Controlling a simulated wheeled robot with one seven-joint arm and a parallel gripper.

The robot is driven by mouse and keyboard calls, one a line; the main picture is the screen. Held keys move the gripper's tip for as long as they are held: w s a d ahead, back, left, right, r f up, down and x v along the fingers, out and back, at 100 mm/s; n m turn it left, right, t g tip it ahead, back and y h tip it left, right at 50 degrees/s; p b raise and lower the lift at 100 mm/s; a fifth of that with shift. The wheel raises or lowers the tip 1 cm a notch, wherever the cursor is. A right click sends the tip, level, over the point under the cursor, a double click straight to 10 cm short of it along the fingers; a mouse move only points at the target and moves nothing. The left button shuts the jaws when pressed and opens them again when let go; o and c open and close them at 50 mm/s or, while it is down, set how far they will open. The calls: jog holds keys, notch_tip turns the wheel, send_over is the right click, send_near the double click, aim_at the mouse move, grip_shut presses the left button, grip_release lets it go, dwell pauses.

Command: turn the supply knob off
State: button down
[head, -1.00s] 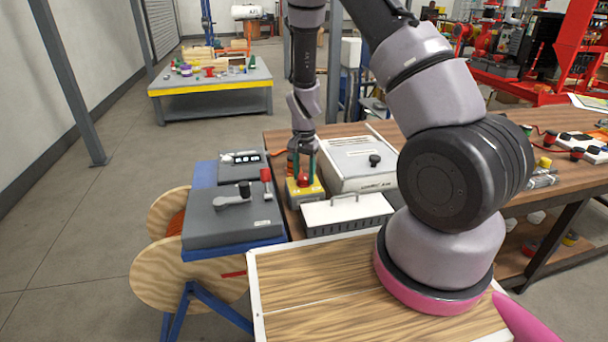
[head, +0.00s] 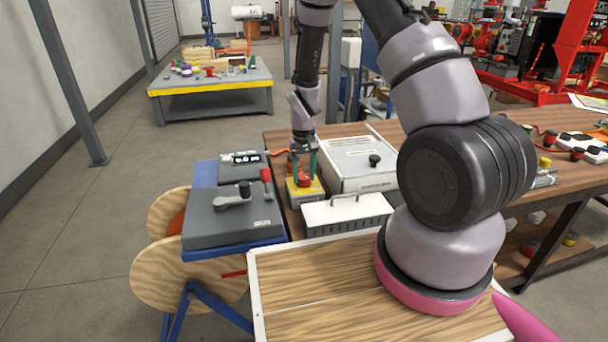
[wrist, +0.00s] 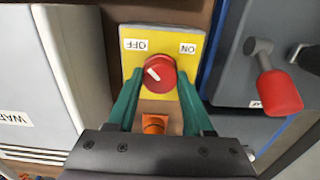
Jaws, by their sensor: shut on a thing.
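The red knob (wrist: 157,75) sits on a yellow plate (wrist: 190,35) with OFF and ON labels, which appear upside down in the wrist view. Its white mark points up and left, toward the OFF label (wrist: 141,45). In the head view the knob (head: 304,180) shows on its yellow box (head: 305,193) on the wooden bench. My gripper (wrist: 159,82) has its green fingers on both sides of the knob and is shut on it. In the head view my gripper (head: 303,172) comes down onto the knob from above. An orange part (wrist: 155,123) lies below the knob in the wrist view.
A grey box with a black lever (head: 233,198) and a red-handled lever (head: 266,177) stand left. A white-lidded box with a handle (head: 345,210) is close in front. A larger pale box with a black knob (head: 375,160) stands right. Open floor lies left.

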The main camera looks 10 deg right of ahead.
aim_at(304, 176)
dwell(0.3)
jog(key=shift+c, duration=1.4)
grip_release()
jog(key=shift+r, duration=0.15)
notch_tip(304, 176, up, 10)
jog(key=shift+r, duration=0.25)
